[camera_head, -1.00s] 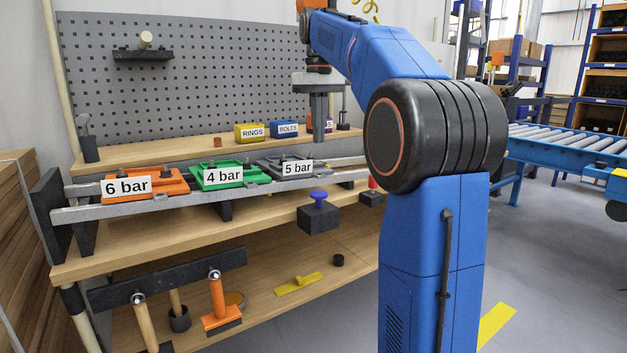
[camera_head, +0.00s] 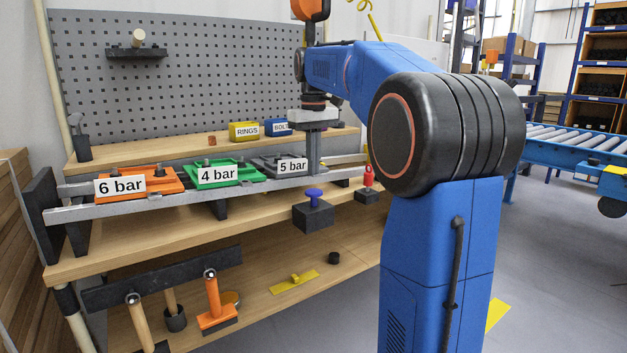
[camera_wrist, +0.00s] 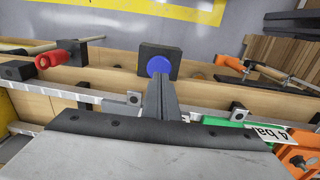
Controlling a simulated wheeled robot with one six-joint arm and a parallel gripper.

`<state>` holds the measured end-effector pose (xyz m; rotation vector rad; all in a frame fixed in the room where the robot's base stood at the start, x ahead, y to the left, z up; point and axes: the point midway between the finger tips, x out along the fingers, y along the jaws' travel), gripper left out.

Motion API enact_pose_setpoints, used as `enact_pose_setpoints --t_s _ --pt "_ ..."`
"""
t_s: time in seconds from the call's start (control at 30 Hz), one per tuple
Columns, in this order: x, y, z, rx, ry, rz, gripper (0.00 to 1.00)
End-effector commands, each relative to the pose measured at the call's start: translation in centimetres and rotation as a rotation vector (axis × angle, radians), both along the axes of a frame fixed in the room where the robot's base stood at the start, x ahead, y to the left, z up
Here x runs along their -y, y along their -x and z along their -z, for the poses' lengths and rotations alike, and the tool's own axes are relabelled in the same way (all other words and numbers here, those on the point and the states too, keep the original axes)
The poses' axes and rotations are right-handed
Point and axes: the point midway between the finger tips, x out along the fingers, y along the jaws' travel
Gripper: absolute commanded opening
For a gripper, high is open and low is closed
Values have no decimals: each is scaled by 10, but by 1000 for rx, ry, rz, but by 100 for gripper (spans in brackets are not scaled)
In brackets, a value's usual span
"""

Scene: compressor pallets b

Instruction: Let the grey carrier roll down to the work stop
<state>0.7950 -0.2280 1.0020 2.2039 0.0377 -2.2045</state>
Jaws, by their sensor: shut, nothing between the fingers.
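The grey carrier (camera_head: 268,164), labelled 5 bar, sits on the sloped metal rail (camera_head: 150,207) as the rightmost of three carriers. The green 4 bar carrier (camera_head: 240,170) and the orange 6 bar carrier (camera_head: 165,180) stand to its left. My gripper (camera_head: 314,172) is shut and empty, pointing down at the grey carrier's right end; I cannot tell whether it touches. A blue knob (camera_head: 314,193) on a dark block and a red handle (camera_head: 368,176) are at the bench front. I cannot tell which part is the work stop.
A yellow RINGS bin (camera_head: 244,131) and a blue BOLTS bin (camera_head: 277,127) stand on the shelf behind the rail. A roller conveyor (camera_head: 570,141) stands at right. The floor between is open.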

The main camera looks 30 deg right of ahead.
Motion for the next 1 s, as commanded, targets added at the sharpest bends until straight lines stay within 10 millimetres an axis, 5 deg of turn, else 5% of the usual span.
enact_pose_setpoints --t_s 0.3,0.83,1.0 --pt "0 0 39 0 0 0 0" --pt "0 0 48 -1 0 0 0" --pt "0 1 68 -2 -1 0 0"
